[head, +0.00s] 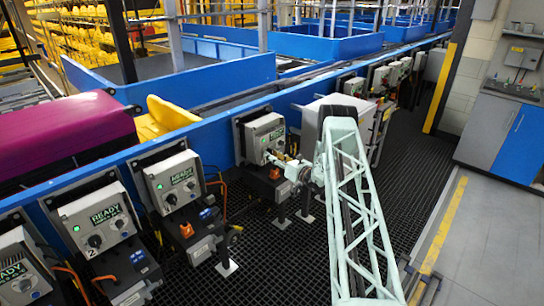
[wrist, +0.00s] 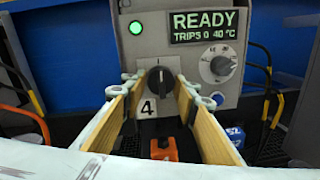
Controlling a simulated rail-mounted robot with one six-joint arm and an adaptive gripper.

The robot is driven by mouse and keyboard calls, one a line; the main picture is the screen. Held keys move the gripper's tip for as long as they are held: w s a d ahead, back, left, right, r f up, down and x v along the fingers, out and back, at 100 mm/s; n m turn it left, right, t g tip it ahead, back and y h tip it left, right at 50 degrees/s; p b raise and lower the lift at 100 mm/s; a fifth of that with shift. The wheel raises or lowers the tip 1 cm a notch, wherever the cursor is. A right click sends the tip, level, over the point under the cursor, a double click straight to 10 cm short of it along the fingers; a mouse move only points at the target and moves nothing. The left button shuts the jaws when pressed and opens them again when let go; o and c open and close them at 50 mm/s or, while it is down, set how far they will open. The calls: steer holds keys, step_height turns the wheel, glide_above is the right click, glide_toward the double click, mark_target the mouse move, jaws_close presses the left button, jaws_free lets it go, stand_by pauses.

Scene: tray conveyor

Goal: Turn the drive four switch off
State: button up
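The drive four box (wrist: 145,45) is a grey panel with a green lamp lit, a READY display and the label 4 (wrist: 148,107). Its black rotary switch (wrist: 160,78) has its grip upright, toward a white mark above it. My gripper (wrist: 158,92) is open, its wood-faced fingers to the left and right of the switch in the wrist view. I cannot tell whether they touch it. In the head view the drive four box (head: 264,130) stands on the blue rail, with my gripper (head: 277,158) at its lower front; the switch is hard to make out there.
A smaller dial (wrist: 219,66) sits right of the switch. An orange part (wrist: 163,149) and a blue connector (wrist: 235,134) lie below the box. Similar drive boxes, including drive two (head: 100,218) and another (head: 175,182), line the rail. Dark grating floor (head: 275,260) is open in front.

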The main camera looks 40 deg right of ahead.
steer(key=c, duration=0.4)
steer(key=shift+f+n+b, duration=0.1)
steer(key=shift+n+b, duration=0.2)
steer(key=shift+b, duration=0.3)
steer(key=shift+f+n+b, duration=0.1)
steer(key=shift+n+b, duration=1)
steer(key=shift+b, duration=0.15)
steer(key=n+b, duration=0.6)
steer(key=b, duration=0.1)
steer(key=shift+d+n+t, duration=0.15)
steer(key=shift+n+t, duration=0.15)
steer(key=n+b, duration=0.3)
steer(key=n, duration=0.1)
steer(key=shift+d+n+y+b, duration=0.1)
steer(key=shift+n+y+b, duration=0.2)
steer(key=shift+y+b, duration=0.1)
steer(key=shift+r+n+y+b, duration=0.15)
steer(key=shift+n+b, duration=0.1)
steer(key=shift+n, duration=0.95)
steer(key=shift+r+n+y+b, duration=0.1)
steer(key=shift+n+y+b, duration=0.1)
steer(key=shift+n, duration=1)
